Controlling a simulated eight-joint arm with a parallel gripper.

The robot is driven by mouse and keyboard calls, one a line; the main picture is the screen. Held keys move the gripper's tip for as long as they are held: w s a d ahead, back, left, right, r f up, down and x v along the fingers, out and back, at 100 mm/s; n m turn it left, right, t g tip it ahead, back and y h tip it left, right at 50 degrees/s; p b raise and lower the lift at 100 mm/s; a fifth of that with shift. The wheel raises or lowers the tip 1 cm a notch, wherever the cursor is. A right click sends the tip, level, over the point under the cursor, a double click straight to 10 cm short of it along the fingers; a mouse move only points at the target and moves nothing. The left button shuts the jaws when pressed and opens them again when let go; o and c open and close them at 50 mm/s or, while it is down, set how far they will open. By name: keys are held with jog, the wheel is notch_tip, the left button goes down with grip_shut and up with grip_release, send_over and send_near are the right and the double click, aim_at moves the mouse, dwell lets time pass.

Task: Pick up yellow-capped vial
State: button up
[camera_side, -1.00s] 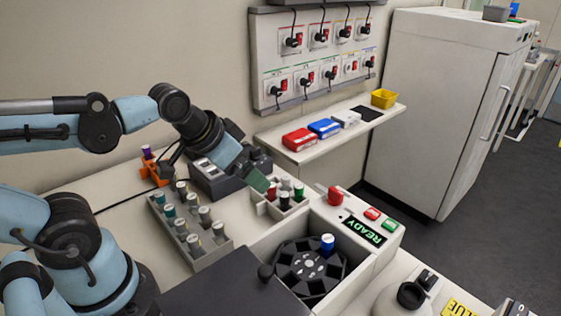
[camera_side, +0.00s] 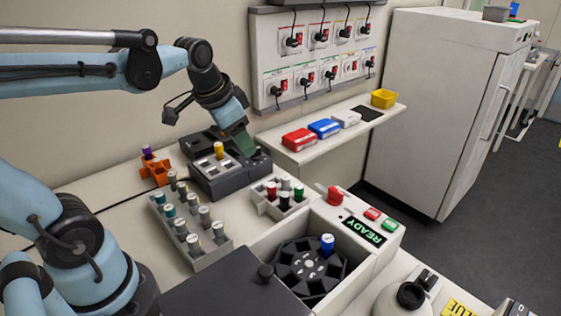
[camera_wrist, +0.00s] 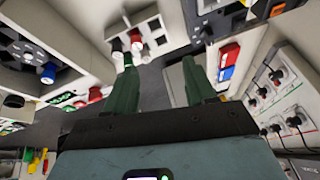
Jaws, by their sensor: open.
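The yellow-capped vial (camera_side: 219,150) stands upright in the dark grey block device (camera_side: 222,178) near the wall in the side view. My gripper (camera_side: 242,146) hangs just to the right of the vial there, with its green fingers pointing down; the depth between them is hard to judge. In the wrist view the green fingers of my gripper (camera_wrist: 160,68) are spread with nothing between them. I cannot make out the yellow-capped vial in the wrist view.
A grey rack (camera_side: 193,262) with several vials stands in front of the device. A small white rack (camera_side: 270,207) holds several coloured-cap vials. An orange holder (camera_side: 157,170) is at the left. The centrifuge-like rotor (camera_side: 285,262) holds a blue-capped vial (camera_side: 327,243).

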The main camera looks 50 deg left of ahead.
jog(key=w+a+r+m+g, duration=0.2)
jog(key=w+a+g, duration=0.1)
jog(key=a, duration=0.5)
jog(key=m+g+h, duration=0.1)
jog(key=m+g, duration=0.1)
jog(key=m, duration=0.1)
send_over(218, 144)
jog(key=f, duration=0.1)
jog(key=shift+f, duration=6)
jog(key=shift+c, duration=0.3)
jog(key=c, duration=0.8)
jog(key=shift+c, duration=0.2)
jog(key=shift+r, duration=0.2)
